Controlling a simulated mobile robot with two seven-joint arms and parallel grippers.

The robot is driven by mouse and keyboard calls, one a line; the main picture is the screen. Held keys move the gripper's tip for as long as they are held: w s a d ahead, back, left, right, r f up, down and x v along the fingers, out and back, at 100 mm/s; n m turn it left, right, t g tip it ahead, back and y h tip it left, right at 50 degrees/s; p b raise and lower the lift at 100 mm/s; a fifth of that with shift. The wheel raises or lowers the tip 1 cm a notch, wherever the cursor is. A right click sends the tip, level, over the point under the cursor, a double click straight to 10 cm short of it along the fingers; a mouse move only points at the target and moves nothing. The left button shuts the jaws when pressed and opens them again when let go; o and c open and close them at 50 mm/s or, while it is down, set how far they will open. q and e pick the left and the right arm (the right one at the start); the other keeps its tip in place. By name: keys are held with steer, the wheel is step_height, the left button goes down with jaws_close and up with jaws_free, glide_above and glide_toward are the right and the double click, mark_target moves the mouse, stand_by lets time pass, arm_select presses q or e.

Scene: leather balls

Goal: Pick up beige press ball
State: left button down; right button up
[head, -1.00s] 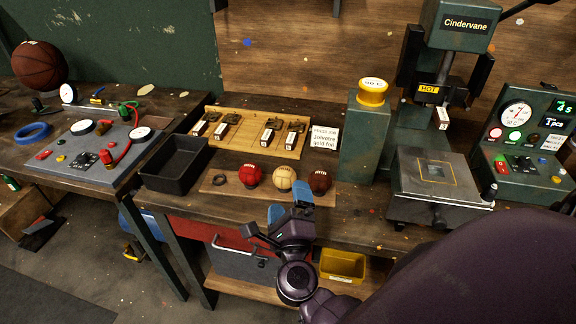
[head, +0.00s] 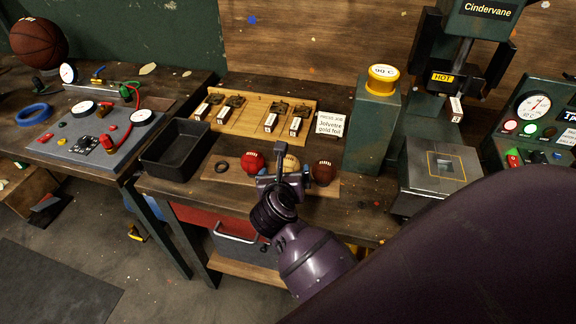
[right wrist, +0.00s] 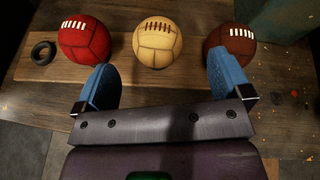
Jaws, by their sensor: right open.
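The beige press ball (right wrist: 157,42) sits on a wooden board between a red ball (right wrist: 85,38) and a brown ball (right wrist: 230,42) in the right wrist view. In the head view the beige ball (head: 290,162) is partly hidden behind my right gripper (head: 284,178). In the right wrist view my right gripper (right wrist: 164,88) is open, with blue fingertips wide apart. It is empty, and the beige ball lies ahead of the gap, apart from the fingers. My left gripper is not in view.
A black ring (head: 222,167) lies left of the red ball. A black tray (head: 178,150) stands farther left. A wooden rack with stamps (head: 255,112) is behind the balls. A green post with a yellow cap (head: 383,78) and the hot press (head: 438,165) stand to the right.

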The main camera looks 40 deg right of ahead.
mark_target(287, 169)
steer(key=shift+a+f+x, duration=0.1)
steer(key=shift+f+x, duration=0.05)
steer(key=shift+x, duration=0.8)
steer(key=shift+a+f+x, duration=0.1)
steer(key=shift+f+x, duration=0.05)
steer(key=shift+x, duration=0.8)
steer(key=shift+a+f+x, duration=0.1)
steer(key=shift+f+x, duration=0.1)
steer(key=shift+x, duration=0.75)
steer(key=shift+s, duration=0.1)
steer(key=c, duration=1)
